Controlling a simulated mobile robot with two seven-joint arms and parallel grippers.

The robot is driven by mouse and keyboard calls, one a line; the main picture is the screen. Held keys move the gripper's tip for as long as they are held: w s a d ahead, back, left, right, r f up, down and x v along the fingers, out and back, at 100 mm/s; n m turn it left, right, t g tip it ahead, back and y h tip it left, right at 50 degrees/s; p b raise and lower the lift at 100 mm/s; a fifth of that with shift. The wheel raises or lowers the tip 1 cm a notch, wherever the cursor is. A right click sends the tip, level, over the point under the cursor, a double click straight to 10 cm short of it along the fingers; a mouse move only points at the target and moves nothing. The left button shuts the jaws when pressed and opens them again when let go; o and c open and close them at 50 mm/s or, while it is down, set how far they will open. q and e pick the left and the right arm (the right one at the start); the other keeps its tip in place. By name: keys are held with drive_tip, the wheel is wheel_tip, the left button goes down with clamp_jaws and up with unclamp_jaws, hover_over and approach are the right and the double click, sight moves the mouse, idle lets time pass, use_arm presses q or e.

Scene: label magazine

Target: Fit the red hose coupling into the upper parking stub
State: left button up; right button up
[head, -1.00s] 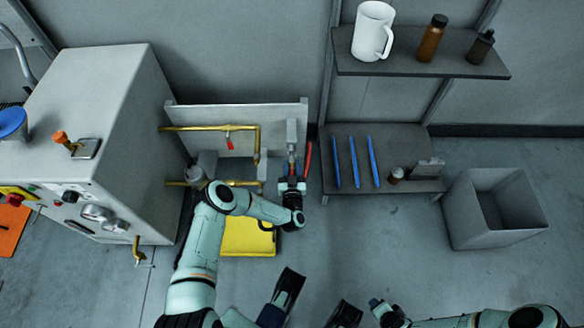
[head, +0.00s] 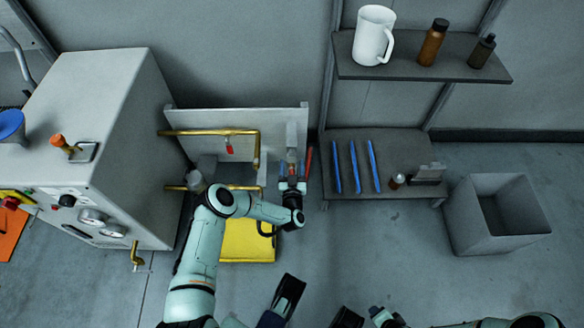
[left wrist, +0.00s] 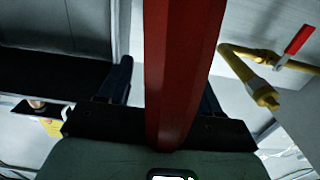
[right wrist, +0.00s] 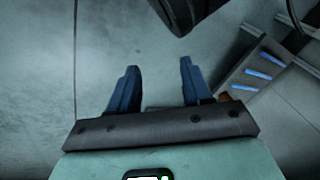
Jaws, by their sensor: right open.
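My left gripper (head: 292,170) is at the right end of the grey panel (head: 230,113), just below a grey block (head: 291,134) on it. In the left wrist view a large red bar (left wrist: 178,70), probably part of the red coupling, runs between the camera and the two dark blue fingers. It hides part of the right finger, and I cannot tell whether the fingers touch it. A red piece (head: 308,160) shows right of this gripper in the head view. The upper parking stub is not clearly visible. My right gripper (right wrist: 160,82) is open and empty, low in the head view.
A brass pipe (head: 195,132) with a red lever (head: 229,146) lies left of my left gripper. To the right, a low shelf (head: 350,190) holds blue sticks, and an upper shelf (head: 410,70) holds a white jug (head: 368,45) and bottles. A grey bin (head: 462,215) stands further right.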

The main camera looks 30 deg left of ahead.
use_arm(q)
drive_tip(key=p+v, duration=0.4)
drive_tip(key=v, duration=0.9)
drive_tip(key=shift+d, duration=0.15)
use_arm(e)
drive_tip(key=s+a+r+g+y, duration=0.1)
drive_tip(key=s+a+r, duration=0.1)
drive_tip(key=s+r, duration=0.2)
drive_tip(key=shift+s+a+g, duration=0.3)
drive_tip(key=shift+s+a, duration=0.1)
drive_tip(key=shift+s, duration=0.25)
use_arm(q)
drive_tip(key=shift+s, duration=0.1)
